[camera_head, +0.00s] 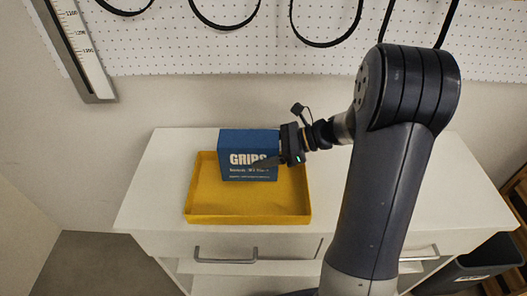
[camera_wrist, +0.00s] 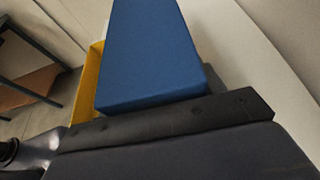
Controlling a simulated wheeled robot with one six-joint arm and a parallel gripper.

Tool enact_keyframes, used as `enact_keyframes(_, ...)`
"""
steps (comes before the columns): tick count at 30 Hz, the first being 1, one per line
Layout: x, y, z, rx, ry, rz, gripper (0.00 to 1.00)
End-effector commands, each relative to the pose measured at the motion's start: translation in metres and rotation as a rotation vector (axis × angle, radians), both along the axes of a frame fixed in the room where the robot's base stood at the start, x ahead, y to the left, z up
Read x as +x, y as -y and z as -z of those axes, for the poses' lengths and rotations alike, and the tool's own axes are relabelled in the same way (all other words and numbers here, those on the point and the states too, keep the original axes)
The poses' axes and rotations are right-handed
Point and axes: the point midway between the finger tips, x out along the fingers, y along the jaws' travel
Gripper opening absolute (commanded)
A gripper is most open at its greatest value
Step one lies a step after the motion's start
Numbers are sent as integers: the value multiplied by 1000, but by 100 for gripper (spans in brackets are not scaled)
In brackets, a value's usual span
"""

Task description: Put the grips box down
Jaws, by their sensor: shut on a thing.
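The grips box (camera_head: 248,150) is blue with white "GRIPS" lettering. In the head view it is upright over the back part of a yellow tray (camera_head: 248,215). I cannot tell whether its bottom touches the tray. My gripper (camera_head: 278,158) comes in from the right and is shut on the box. In the wrist view the box (camera_wrist: 150,60) fills the upper middle, in front of the dark gripper body. Part of the yellow tray (camera_wrist: 88,85) shows to its left. The fingertips are mostly hidden in the wrist view.
The tray lies on a white cabinet top (camera_head: 150,200) with drawers below. The cabinet top is bare left of the tray. A white pegboard (camera_head: 250,50) with black belts hangs behind. A dark bin (camera_head: 475,268) stands at the lower right.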

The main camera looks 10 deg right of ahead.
Motion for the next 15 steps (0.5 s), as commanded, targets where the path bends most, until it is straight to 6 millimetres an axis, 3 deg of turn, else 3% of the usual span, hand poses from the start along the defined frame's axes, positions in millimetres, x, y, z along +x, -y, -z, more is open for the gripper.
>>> enact_keyframes(10, 0, 0, 3, 1, 2, -1, 34)
enact_keyframes(11, 0, 0, 3, 0, 2, -1, 66)
enact_keyframes(15, 0, 0, 3, 0, 2, -1, 77)
